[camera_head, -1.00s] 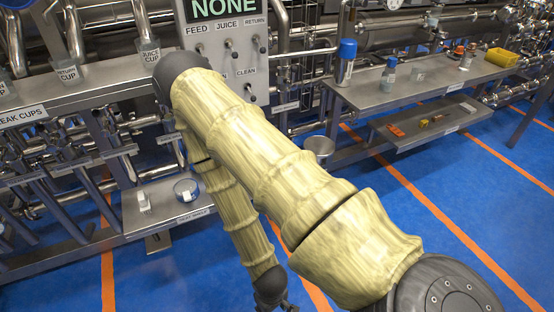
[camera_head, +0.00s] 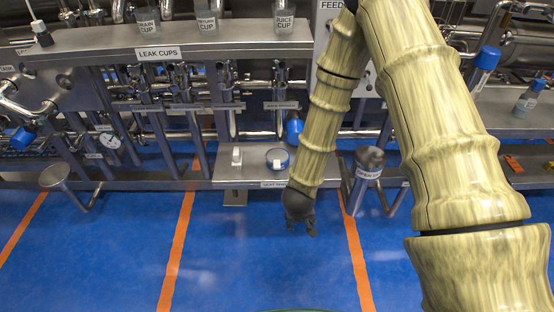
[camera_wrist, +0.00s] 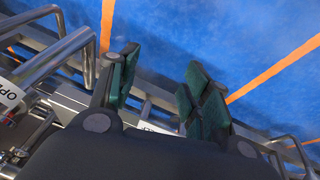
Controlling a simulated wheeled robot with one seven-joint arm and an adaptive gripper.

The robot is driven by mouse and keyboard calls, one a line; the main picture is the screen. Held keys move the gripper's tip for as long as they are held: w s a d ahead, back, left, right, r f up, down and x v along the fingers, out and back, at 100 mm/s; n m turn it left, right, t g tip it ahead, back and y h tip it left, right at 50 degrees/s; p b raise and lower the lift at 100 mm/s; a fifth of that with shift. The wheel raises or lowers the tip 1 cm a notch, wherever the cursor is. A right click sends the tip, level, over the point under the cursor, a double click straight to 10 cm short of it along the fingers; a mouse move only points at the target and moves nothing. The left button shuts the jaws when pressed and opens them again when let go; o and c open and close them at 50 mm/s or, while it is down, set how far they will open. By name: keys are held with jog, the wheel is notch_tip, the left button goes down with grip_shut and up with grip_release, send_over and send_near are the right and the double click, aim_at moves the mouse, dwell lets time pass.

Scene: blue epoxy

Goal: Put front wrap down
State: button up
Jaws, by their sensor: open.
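My gripper (camera_head: 300,228) hangs in front of a small low metal shelf (camera_head: 228,178), over the blue floor. In the wrist view its two green-padded fingers (camera_wrist: 158,80) stand apart with nothing between them. On the shelf stand a small white upright piece (camera_head: 237,157) and, to its right, a clear blue-rimmed dish (camera_head: 278,158) with something white in it. I cannot tell which thing is the front wrap; none is plainly seen as one.
A bench labelled "leak cups" (camera_head: 158,53) with several cups runs above the low shelf. A metal canister (camera_head: 368,165) stands right of my forearm. Pipes and valves fill the space behind. The blue floor (camera_head: 110,250) in front, with orange stripes, is clear.

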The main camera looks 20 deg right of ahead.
jog(key=w+r, duration=0.6)
jog(key=w, duration=0.2)
jog(key=m+t+y, duration=0.1)
send_near(277, 164)
jog(key=shift+b+x, duration=1.6)
jog(key=shift+x, duration=2.3)
jog(key=shift+s, duration=0.15)
jog(key=c, duration=0.7)
jog(key=shift+c, duration=0.4)
jog(key=shift+r, duration=0.1)
